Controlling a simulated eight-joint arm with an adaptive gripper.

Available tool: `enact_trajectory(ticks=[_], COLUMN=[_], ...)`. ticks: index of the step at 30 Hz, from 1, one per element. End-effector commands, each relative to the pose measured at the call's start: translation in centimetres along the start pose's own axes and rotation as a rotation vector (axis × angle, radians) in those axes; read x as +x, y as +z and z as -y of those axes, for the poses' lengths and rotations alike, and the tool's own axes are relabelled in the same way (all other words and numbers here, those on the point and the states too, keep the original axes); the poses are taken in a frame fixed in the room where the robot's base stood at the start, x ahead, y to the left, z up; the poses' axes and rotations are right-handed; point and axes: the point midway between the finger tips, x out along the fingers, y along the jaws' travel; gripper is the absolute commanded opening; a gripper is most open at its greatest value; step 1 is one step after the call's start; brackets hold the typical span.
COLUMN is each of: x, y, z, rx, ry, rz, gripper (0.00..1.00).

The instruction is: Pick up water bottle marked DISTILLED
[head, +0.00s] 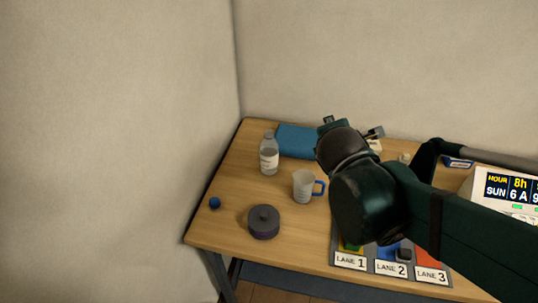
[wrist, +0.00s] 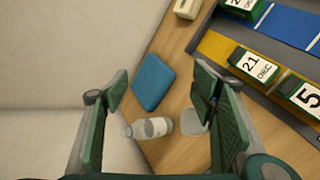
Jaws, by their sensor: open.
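A clear bottle with a white label (head: 269,158) stands upright on the wooden table at the back left; its label text is too small to read. It also shows in the wrist view (wrist: 152,128), low between my fingers and apart from them. My gripper (head: 350,127) is above the table, to the right of the bottle, and partly hidden behind my own arm. In the wrist view my gripper (wrist: 162,90) has its fingers wide apart with nothing held.
A measuring jug with a blue handle (head: 303,186) stands right of the bottle. A blue flat item (head: 296,141) lies behind it. A dark lidded pot (head: 264,223) and a small blue ball (head: 215,203) are in front. Lane trays (head: 349,261) and a display (head: 514,189) are at right.

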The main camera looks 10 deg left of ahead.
Motion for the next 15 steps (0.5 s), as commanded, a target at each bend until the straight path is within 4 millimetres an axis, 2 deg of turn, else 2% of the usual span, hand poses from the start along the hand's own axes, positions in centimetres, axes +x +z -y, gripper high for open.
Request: enact_trajectory(ticks=[1, 9, 15], x=[0.3, 1.2, 1.1], y=[-1.3, -7.8, -12.1], z=[-1.0, -5.4, -7.7], rx=[-0.085, -0.561, -0.839], ry=[0.022, 0.138, 0.210], rz=[-0.001, 0.034, 0.075], gripper=[0.57, 0.57, 0.57])
